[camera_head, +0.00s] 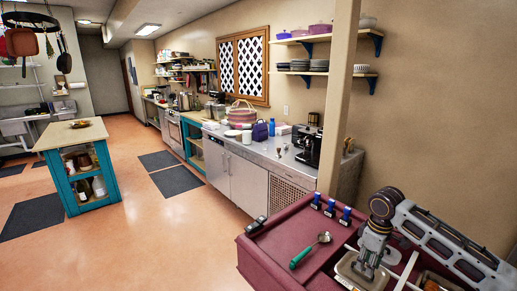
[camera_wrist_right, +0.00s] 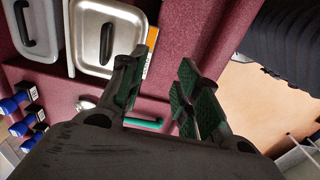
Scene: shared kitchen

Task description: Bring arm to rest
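My right arm comes in from the right in the head view. Its gripper (camera_head: 368,268) points down over the maroon serving cart (camera_head: 287,238), above a metal-lidded pan (camera_head: 349,268). In the right wrist view the gripper (camera_wrist_right: 163,62) shows two dark fingers with green pads, apart with nothing between them. A ladle with a green handle (camera_head: 303,256) lies on the cart top, left of the gripper in the head view. Its green handle (camera_wrist_right: 144,123) also shows beyond the fingers in the wrist view. My left gripper is not in view.
Several blue-and-black clips (camera_head: 330,208) stand along the cart's back edge. A counter with a coffee machine (camera_head: 307,143) runs along the wall behind. A teal island (camera_head: 92,178) stands at the left. The floor between (camera_head: 175,235) is clear.

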